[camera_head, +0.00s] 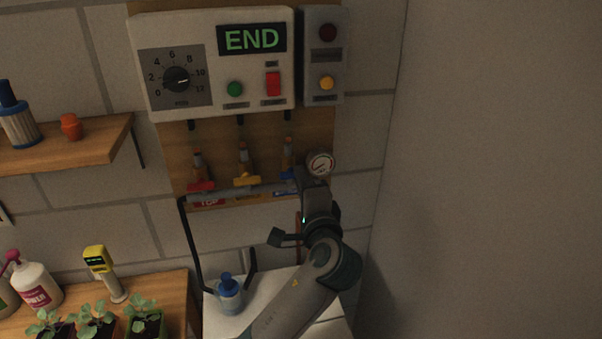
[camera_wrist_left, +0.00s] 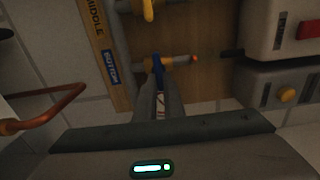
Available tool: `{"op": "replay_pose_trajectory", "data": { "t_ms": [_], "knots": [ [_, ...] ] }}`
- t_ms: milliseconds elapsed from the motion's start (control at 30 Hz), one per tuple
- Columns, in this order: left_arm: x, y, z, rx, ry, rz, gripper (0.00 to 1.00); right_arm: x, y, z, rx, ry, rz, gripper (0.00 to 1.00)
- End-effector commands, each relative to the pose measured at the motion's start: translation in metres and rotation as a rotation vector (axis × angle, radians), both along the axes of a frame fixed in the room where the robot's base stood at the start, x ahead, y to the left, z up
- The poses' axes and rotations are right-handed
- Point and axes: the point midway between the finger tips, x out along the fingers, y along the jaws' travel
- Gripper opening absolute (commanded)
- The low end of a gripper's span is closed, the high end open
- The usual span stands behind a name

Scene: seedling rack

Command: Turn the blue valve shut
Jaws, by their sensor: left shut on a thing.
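My right gripper is in neither view.
The red valve (camera_head: 201,185) and yellow valve (camera_head: 246,179) stand to the left on the same pipe. A gauge (camera_head: 320,164) is close by my gripper. The control box (camera_head: 215,65) reads END above. A blue-topped bottle (camera_head: 229,294) stands below on a white surface.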

Motion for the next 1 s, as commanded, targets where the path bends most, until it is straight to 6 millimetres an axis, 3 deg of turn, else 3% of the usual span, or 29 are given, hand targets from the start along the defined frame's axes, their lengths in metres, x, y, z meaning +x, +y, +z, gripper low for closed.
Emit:
{"op": "replay_pose_trajectory", "data": {
  "t_ms": [367,400,467,1000],
  "knots": [
    [0.0001,-0.0002,0.0000,0.009,0.001,-0.001,0.00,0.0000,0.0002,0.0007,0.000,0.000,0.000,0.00],
    [0.0002,-0.0002,0.0000,0.009,0.001,-0.001,0.13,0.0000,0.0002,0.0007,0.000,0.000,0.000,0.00],
    [0.0001,-0.0002,-0.0001,0.009,0.001,-0.001,0.27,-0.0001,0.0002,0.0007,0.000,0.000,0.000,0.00],
    [0.0029,0.0017,0.0002,0.007,0.001,0.000,0.27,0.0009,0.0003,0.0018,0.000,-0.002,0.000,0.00]
  ]
}}
